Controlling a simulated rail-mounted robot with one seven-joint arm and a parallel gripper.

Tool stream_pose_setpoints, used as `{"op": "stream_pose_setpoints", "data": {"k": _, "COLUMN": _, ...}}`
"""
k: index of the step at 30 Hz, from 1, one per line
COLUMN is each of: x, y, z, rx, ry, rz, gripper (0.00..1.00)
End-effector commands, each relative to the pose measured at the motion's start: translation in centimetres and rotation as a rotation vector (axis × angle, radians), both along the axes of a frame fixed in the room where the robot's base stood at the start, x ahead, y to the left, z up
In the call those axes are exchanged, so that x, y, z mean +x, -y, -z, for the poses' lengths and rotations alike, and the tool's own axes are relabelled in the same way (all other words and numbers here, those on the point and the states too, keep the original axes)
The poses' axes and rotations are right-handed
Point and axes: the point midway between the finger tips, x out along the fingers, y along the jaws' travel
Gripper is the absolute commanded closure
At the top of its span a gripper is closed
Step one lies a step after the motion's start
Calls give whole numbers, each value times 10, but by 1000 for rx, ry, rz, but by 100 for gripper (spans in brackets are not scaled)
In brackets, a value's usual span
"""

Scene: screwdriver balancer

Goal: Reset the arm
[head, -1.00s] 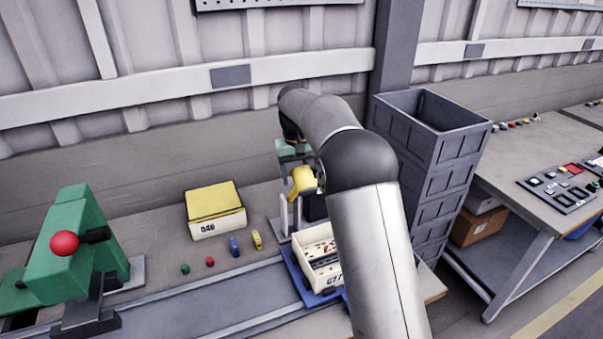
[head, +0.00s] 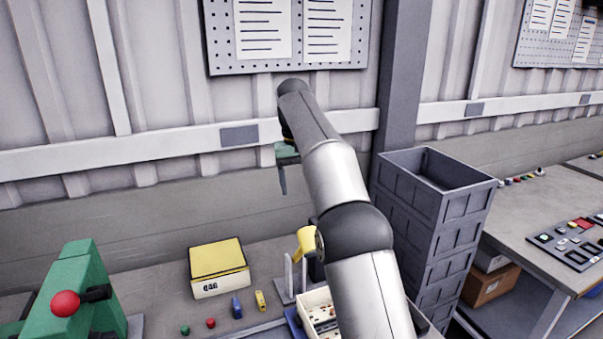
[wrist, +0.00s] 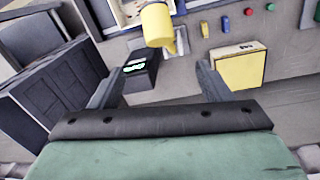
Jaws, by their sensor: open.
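My gripper (head: 283,178) is raised high near the wall in the head view, above the bench, with its fingers pointing down. In the wrist view its two dark fingers (wrist: 158,85) are wide apart with nothing between them, so it is open and empty. The yellow screwdriver (head: 306,241) is upright below my gripper, beside my arm. It also shows at the top of the wrist view (wrist: 157,25), apart from the fingers. My arm hides part of the bench around it.
A yellow-topped box (head: 218,268) stands on the bench, with small coloured parts (head: 237,307) in front. A white bin (head: 318,315) is partly behind my arm. Tall grey stacked crates (head: 435,215) stand right of my arm. A green press with a red knob (head: 66,304) is at left.

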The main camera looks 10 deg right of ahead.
Motion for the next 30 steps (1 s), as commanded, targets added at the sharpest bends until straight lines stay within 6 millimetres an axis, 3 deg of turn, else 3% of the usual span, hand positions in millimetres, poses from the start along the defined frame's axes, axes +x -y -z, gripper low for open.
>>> {"op": "stream_pose_setpoints", "data": {"k": 5, "x": 0, "y": -1, "z": -12, "rx": 0, "ry": 0, "rz": 0, "gripper": 29}}
{"op": "stream_pose_setpoints", "data": {"k": 19, "x": -10, "y": 5, "z": -13, "rx": 4, "ry": 3, "rz": 3, "gripper": 29}}
{"op": "stream_pose_setpoints", "data": {"k": 23, "x": -36, "y": 18, "z": -12, "rx": 15, "ry": 11, "rz": 8, "gripper": 29}}
{"op": "stream_pose_setpoints", "data": {"k": 30, "x": -126, "y": 46, "z": 18, "rx": 45, "ry": 37, "rz": 23, "gripper": 29}}
